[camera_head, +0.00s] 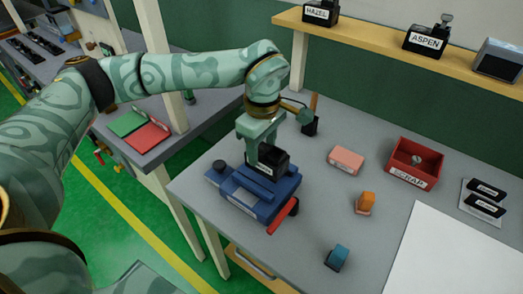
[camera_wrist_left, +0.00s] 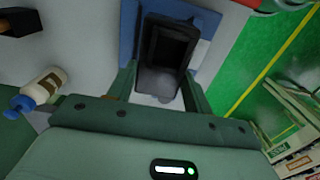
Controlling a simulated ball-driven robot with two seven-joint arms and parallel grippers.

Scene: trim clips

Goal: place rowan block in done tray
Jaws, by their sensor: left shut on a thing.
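My left gripper (camera_head: 262,146) is shut on a black block (camera_head: 271,158) with a pale label that I cannot read. The block is at the top of a blue vise (camera_head: 260,192) with a red handle; I cannot tell whether it touches the vise jaws. In the left wrist view the block (camera_wrist_left: 168,50) is between the two fingers of my gripper (camera_wrist_left: 160,90), with the blue vise (camera_wrist_left: 128,30) behind it. A pale tray (camera_head: 466,187) at the right holds two black labelled pieces; no done label is readable on it. My right gripper is out of view.
A red scrap bin (camera_head: 413,177), a pink block (camera_head: 346,160), an orange piece (camera_head: 366,201) and a blue piece (camera_head: 337,257) stand on the grey bench. A white sheet (camera_head: 455,255) covers the front right. The shelf above bears HAZEL (camera_head: 320,13) and ASPEN (camera_head: 427,38) blocks.

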